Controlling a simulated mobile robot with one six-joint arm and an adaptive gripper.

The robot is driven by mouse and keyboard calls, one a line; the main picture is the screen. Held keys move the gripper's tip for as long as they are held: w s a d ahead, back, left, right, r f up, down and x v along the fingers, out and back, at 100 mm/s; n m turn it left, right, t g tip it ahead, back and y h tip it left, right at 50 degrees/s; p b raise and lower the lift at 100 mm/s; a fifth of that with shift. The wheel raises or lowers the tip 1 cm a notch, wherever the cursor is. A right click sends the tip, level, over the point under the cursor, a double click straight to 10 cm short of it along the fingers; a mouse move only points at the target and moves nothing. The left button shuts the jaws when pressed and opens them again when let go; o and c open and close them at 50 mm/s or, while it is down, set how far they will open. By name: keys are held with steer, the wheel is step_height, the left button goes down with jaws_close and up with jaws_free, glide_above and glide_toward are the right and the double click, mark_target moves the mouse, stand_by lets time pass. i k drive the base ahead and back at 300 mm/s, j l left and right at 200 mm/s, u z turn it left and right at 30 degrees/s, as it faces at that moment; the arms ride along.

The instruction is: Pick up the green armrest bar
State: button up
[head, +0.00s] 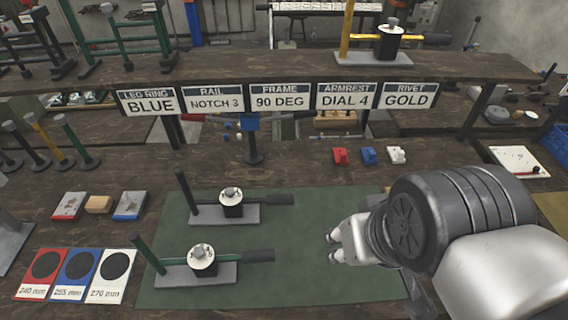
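Several green bars show in the head view, and I cannot tell for certain which one is meant. Another green bar (147,253) stands tilted at the left end of the near press assembly (201,268) on the green mat. My gripper (334,248) is over the right part of the mat, pointing left. Its fingertips look apart, with nothing visible between them. It is well away from both bars.
A second press assembly (228,211) with a black bar stands farther back on the green mat (310,208). Signs hang from a raised shelf (250,70), including "ARMREST DIAL 4" (346,95). Coloured cards (76,275) and small blocks (98,204) lie at left.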

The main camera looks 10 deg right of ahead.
mark_target(211, 269)
steer(key=j+u, duration=0.1)
steer(key=u, duration=1.25)
steer(key=i+j, duration=0.4)
steer(key=j, duration=0.2)
steer(key=i+j+u, duration=0.15)
steer(key=i+j, duration=0.25)
steer(key=j, duration=0.2)
